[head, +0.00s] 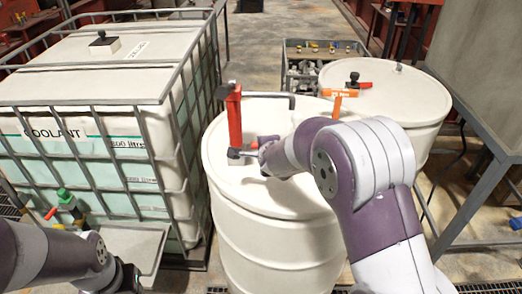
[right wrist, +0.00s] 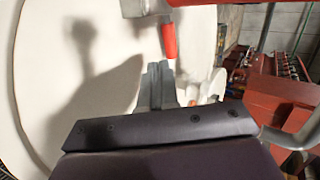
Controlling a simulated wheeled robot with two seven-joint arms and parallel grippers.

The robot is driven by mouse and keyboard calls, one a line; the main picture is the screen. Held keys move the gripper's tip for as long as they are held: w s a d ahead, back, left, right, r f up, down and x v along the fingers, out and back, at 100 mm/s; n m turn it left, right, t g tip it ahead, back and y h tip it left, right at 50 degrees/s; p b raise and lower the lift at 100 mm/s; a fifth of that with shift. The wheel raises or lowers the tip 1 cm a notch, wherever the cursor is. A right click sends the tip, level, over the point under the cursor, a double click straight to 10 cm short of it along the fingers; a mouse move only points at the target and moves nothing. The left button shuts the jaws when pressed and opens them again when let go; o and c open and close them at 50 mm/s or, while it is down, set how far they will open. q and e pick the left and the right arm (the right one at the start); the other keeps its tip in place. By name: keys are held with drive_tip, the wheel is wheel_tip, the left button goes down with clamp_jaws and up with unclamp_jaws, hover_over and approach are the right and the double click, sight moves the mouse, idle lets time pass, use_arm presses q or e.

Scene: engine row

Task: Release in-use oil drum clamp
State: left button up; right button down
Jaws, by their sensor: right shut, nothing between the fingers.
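The nearer white oil drum (head: 270,235) stands in the middle of the head view. A red upright pump (head: 234,118) with a dark knob rises from its lid. A small grey fitting (head: 238,155) sits at the pump's foot; I cannot tell whether it is the clamp. My right gripper (head: 262,160) is over the lid beside the pump's foot, partly hidden by its own wrist. In the right wrist view its fingers (right wrist: 157,78) are shut and empty, close to the tip of a red handle (right wrist: 169,40); contact is unclear. My left gripper (head: 125,278) is low at left, its fingers unclear.
A caged white coolant tank (head: 75,130) with a green-capped valve (head: 66,198) stands left. A second white drum (head: 400,95) with an orange lever (head: 340,94) stands behind right. A grey crate of parts (head: 300,62) is behind. A metal table (head: 480,205) borders the right.

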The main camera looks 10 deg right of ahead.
sight(255, 145)
drive_tip(key=x, duration=0.7)
drive_tip(key=shift+w+d+f+p, duration=0.1)
drive_tip(key=shift+d+p, duration=0.05)
drive_tip(key=shift+p, duration=0.2)
drive_tip(key=shift+w+f, duration=0.35)
drive_tip(key=shift+w, duration=0.1)
drive_tip(key=shift+s, duration=0.1)
